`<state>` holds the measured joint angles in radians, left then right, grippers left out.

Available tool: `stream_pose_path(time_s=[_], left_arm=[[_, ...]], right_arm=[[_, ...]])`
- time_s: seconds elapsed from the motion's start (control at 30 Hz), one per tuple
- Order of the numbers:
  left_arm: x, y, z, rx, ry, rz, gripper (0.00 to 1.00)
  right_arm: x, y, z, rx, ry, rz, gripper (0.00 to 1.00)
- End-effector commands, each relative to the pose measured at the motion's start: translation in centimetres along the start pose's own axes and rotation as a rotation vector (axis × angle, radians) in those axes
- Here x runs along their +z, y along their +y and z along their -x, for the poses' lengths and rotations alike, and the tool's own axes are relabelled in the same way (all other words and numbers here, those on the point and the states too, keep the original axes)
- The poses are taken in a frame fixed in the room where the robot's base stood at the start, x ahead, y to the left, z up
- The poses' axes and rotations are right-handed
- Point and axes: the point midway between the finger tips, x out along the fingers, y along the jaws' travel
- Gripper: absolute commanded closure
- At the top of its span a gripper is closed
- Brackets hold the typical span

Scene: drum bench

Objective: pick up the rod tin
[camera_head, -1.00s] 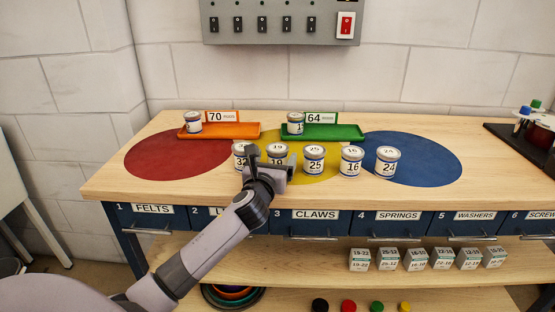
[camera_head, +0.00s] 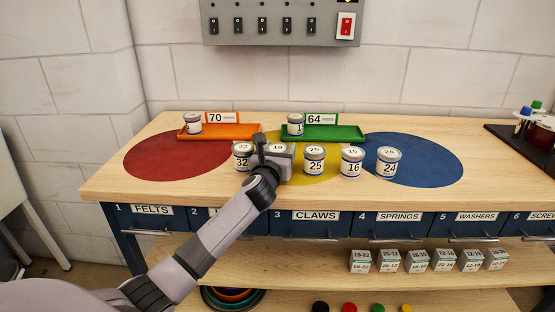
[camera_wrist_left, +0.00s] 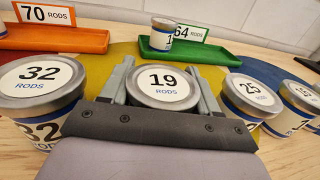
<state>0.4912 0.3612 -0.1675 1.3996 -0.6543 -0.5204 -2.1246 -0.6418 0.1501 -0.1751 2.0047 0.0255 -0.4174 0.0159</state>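The rod tins are small, grey-lidded cans with numbered labels. Tin 19 (camera_wrist_left: 163,84) is between the two fingers of my left gripper (camera_wrist_left: 163,88) in the left wrist view. The fingers stand apart on either side of its lid; I see no clear grip on it. In the head view the left gripper (camera_head: 276,150) hides much of tin 19. My right gripper is not in view.
An orange tray (camera_head: 246,132) marked 70 and a green tray (camera_head: 345,133) marked 64 stand behind, each with one tin at its left end. Tins 32 and 25 stand close beside the gripper. The blue patch (camera_head: 435,160) at right is mostly clear.

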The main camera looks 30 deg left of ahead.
Motion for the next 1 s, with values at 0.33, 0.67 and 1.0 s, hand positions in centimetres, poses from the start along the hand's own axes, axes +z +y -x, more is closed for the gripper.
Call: stream_pose_path(time_s=[0.33,0.67,1.0], left_arm=[[0.1,0.0,0.0,-0.001,-0.002,0.000,0.76],[3.3,0.0,0.0,0.000,-0.007,-0.002,0.76],[12.3,-0.1,0.0,0.000,-0.010,-0.001,0.76]], right_arm=[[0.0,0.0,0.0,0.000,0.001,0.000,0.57],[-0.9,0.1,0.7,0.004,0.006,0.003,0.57],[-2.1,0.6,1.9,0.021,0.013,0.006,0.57]])
